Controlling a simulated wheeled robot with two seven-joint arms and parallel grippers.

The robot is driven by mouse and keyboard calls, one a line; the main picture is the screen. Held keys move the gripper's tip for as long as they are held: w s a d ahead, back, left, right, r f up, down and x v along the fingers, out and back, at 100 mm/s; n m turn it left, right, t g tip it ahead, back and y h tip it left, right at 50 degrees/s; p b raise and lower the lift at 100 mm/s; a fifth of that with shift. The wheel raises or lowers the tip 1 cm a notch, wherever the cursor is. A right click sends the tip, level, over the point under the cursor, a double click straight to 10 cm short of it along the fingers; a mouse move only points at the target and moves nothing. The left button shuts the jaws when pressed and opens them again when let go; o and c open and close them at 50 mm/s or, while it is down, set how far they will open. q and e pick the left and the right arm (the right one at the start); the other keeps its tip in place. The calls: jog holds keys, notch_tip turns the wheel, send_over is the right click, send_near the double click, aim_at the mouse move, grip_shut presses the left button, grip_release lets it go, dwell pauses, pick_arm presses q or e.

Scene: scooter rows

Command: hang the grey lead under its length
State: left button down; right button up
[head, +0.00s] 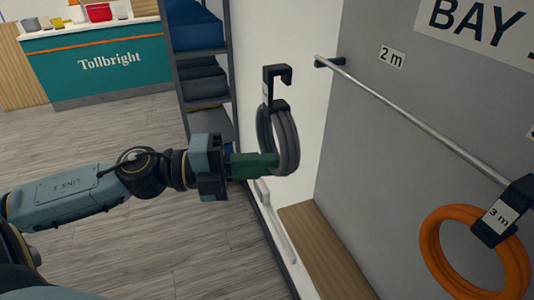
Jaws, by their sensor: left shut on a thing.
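My left gripper (229,166) is shut on the grey lead (289,145), a coiled grey ring with a black hook (276,82) standing up from its top. A dark green piece (254,166) lies between the jaws and the coil. The lead is held in the air, left of the wall rail (420,121) and apart from it. A "2 m" label (391,57) is on the grey wall above the rail's far end. My right gripper is not in view.
An orange coiled lead (432,251) with a black "3 m" hook tag (501,215) hangs from the rail at the lower right. The rail between it and the far bracket (325,62) is bare. A shelf rack (230,75) stands behind my gripper. A wooden ledge (325,255) runs below.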

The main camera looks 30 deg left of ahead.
pick_arm(q)
jog(key=shift+r+x, duration=0.2)
jog(key=shift+x, duration=0.75)
jog(key=shift+w+d+r+p, duration=0.1)
jog(key=shift+w+d+p, duration=0.25)
jog(key=shift+w+p, duration=0.4)
jog(key=w+d+f+p, duration=0.2)
jog(key=w+d+p, duration=0.1)
jog(key=w+d, duration=0.3)
jog(key=shift+w+f+p, duration=0.2)
jog(key=shift+w+p, duration=0.15)
jog(key=shift+w, duration=0.5)
jog(key=shift+d, duration=0.15)
